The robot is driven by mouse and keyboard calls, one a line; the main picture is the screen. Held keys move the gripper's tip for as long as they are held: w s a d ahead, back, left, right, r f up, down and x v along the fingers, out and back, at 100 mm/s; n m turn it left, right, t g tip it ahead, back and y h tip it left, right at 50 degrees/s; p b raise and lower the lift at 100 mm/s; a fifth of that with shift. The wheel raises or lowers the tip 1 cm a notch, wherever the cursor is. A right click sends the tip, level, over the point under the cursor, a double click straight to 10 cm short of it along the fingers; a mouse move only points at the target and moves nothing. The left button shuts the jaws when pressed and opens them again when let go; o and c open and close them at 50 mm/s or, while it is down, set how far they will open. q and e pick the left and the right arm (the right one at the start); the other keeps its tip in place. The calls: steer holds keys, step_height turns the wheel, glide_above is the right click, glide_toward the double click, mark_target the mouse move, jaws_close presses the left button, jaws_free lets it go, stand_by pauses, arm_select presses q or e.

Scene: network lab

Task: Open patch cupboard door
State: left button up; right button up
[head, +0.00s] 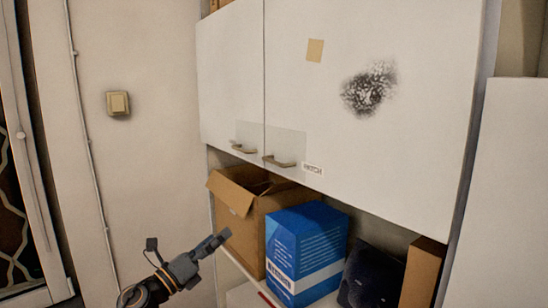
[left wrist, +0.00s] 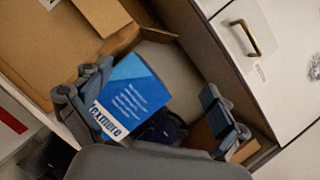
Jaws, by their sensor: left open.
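The white wall cupboard has two shut doors. The right door (head: 375,60), with a small label (head: 313,169) at its lower left that seems to read "PATCH", has a metal bar handle (head: 280,162) near its lower left corner. The left door (head: 230,75) has a similar handle (head: 243,148) at its lower right. In the left wrist view one bar handle (left wrist: 247,38) shows at the upper right, outside the fingers. My left gripper (head: 222,238) is open and empty, below and left of the handles, touching neither. My right gripper is not in view.
Under the doors, an open shelf holds an open cardboard box (head: 245,215), a blue box (head: 306,250), a dark item (head: 370,276) and a brown box (head: 422,272). A light switch (head: 118,103) and a cable run are on the left wall. The space before the doors looks clear.

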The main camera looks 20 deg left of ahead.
arm_select(q)
steer(key=s+d+r+m+g+h, duration=0.1)
steer(key=s+d+r+m+h, duration=0.2)
steer(key=r+m, duration=0.3)
steer(key=s+d+r+m+g+h, duration=0.1)
steer(key=s+d+r+m+h, duration=0.2)
steer(key=r, duration=0.5)
steer(key=m+p, duration=0.1)
steer(key=p, duration=0.3)
glide_toward(272, 161)
steer(key=w+d+r, duration=0.2)
steer(key=shift+y, duration=0.4)
steer(key=p+x, duration=0.2)
steer(key=x, duration=0.3)
steer(key=shift+w+d, duration=0.1)
steer(key=shift+w, duration=0.2)
steer(key=shift+w+d+r+p, duration=0.1)
steer(key=shift+w+d+p, duration=0.35)
steer(key=shift+w, duration=0.1)
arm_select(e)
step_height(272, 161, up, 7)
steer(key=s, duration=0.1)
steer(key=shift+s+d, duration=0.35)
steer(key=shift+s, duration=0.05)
arm_select(q)
steer(key=shift+c, duration=0.3)
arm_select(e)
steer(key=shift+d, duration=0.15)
